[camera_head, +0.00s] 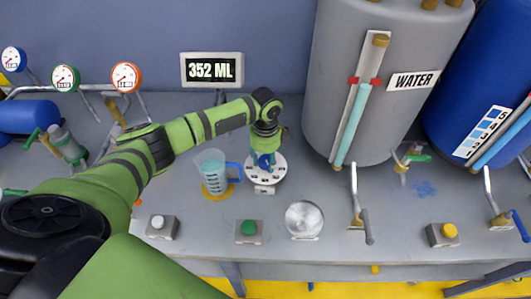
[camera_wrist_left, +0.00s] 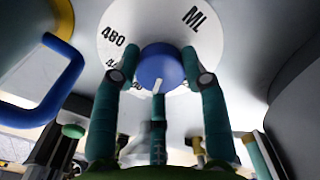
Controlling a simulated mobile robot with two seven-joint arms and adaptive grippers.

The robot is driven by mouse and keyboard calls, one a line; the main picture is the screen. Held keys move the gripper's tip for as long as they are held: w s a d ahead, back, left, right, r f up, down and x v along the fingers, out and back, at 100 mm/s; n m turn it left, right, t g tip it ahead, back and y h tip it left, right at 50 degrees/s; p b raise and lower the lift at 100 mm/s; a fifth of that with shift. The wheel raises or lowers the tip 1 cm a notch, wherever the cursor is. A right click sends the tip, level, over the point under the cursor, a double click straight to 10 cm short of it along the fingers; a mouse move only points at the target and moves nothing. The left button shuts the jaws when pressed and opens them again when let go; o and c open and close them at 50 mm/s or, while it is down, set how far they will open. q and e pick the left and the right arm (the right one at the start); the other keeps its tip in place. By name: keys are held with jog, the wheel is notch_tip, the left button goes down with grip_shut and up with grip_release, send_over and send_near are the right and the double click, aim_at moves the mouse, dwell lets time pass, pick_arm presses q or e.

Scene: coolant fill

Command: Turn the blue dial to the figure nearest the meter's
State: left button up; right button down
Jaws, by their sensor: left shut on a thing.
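The meter (camera_head: 212,69) on the back wall reads 352 ML. The blue dial (camera_wrist_left: 160,66) sits on a white disc (camera_head: 279,168). In the left wrist view the disc shows 480 and ML; another figure beside 480 is partly hidden by a finger. A white mark on the dial's rim points toward the bottom of that view. My left gripper (camera_head: 264,150) comes down from above and is shut on the blue dial, its green fingers around it (camera_wrist_left: 158,75). Most of the disc's figures are hidden or too small to read. My right gripper is not in view.
A measuring jug (camera_head: 213,174) with a blue handle stands close left of the dial. A green button (camera_head: 249,227), a round silver plate (camera_head: 304,218) and a lever (camera_head: 360,210) lie nearer the front. A grey WATER tank (camera_head: 335,60) stands at the right.

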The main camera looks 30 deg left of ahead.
aim_at(266, 160)
pick_arm(q)
jog(key=shift+d+n+p, duration=0.1)
jog(key=shift+n+p, duration=1)
jog(key=shift+n, duration=0.5)
jog(key=o, duration=1.1)
jog(key=shift+o, duration=0.2)
jog(key=shift+r, duration=0.1)
notch_tip(266, 160, up, 12)
